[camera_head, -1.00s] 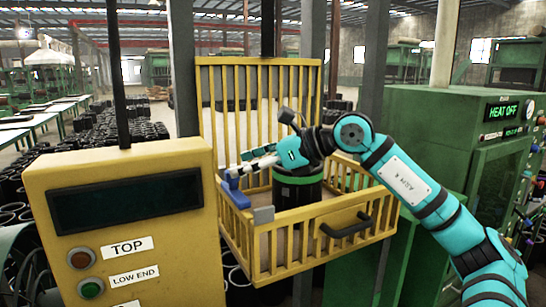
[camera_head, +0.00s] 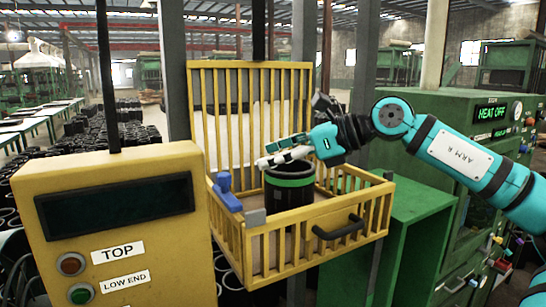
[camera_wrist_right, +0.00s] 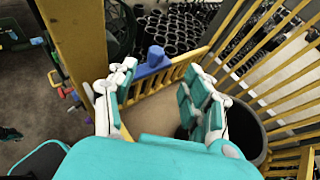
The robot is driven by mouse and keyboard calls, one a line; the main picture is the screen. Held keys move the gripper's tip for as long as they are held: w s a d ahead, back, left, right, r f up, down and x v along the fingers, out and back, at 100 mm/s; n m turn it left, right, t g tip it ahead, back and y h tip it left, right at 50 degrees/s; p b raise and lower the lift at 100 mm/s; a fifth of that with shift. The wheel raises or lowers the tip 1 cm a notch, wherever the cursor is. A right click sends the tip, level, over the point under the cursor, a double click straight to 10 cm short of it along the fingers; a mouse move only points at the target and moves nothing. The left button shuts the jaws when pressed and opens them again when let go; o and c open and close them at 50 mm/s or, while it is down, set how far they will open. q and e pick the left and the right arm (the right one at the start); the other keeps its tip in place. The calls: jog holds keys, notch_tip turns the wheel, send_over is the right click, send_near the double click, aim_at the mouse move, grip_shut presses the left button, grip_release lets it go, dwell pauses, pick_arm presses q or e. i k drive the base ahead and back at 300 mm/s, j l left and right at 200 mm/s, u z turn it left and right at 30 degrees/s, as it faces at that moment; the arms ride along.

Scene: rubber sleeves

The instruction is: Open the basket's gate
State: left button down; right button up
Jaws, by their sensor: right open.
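The yellow basket (camera_head: 262,273) has a tall barred back and low barred sides. Its front gate carries a dark handle (camera_head: 339,228) and stands upright. A blue latch (camera_head: 226,192) sits on the basket's left rail, and it also shows in the right wrist view (camera_wrist_right: 154,60). A black sleeve with a green band (camera_head: 289,181) stands inside the basket. My right gripper (camera_head: 268,160) is above the basket, over the sleeve's near-left rim, with white-edged fingers apart and empty. In the right wrist view its fingers (camera_wrist_right: 155,95) point toward the blue latch, without touching it. My left gripper is not in view.
A yellow control box (camera_head: 120,215) with a dark screen and red and green buttons stands at the left. A green machine reading HEAT OFF (camera_head: 440,120) and a green cabinet (camera_head: 405,230) stand at the right. Several black sleeves cover the floor behind.

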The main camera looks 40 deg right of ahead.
aim_at(332, 220)
jog(key=k+j, duration=0.2)
jog(key=k, duration=0.3)
jog(key=k+j, duration=0.15)
jog(key=k, duration=0.35)
